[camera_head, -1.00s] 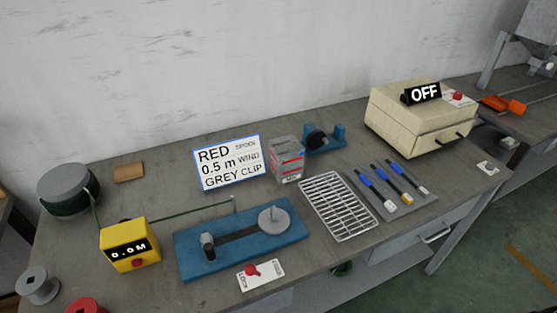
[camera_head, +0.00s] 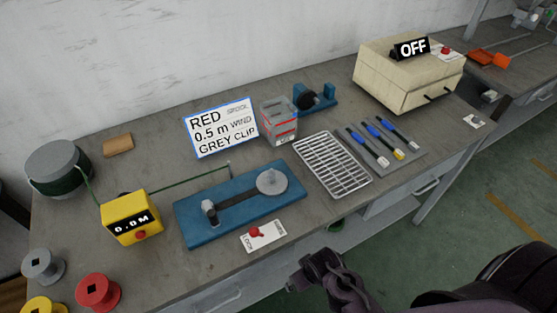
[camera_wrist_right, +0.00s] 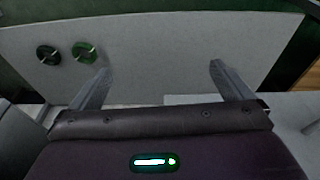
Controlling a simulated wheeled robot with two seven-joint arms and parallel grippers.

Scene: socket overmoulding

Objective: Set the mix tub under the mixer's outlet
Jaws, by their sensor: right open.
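I cannot make out a mix tub in either view. In the head view a grey machine (camera_head: 530,16) is cut off at the far top right; whether it is the mixer cannot be told, and no outlet shows. My right gripper (camera_wrist_right: 160,80) is open and empty in the right wrist view, its two fingers apart in front of a pale grey surface. In the head view a dark part of my right arm (camera_head: 325,272) is at the bottom, in front of the bench's near edge. My left gripper is not in view.
The bench (camera_head: 150,270) bears a blue winding jig (camera_head: 240,205), wire rack (camera_head: 332,165), cream OFF box (camera_head: 408,75) and yellow counter (camera_head: 132,217). An orange item (camera_head: 488,60) lies on the bench at right. Two round pieces (camera_wrist_right: 85,50) show in the wrist view. Green floor is at right.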

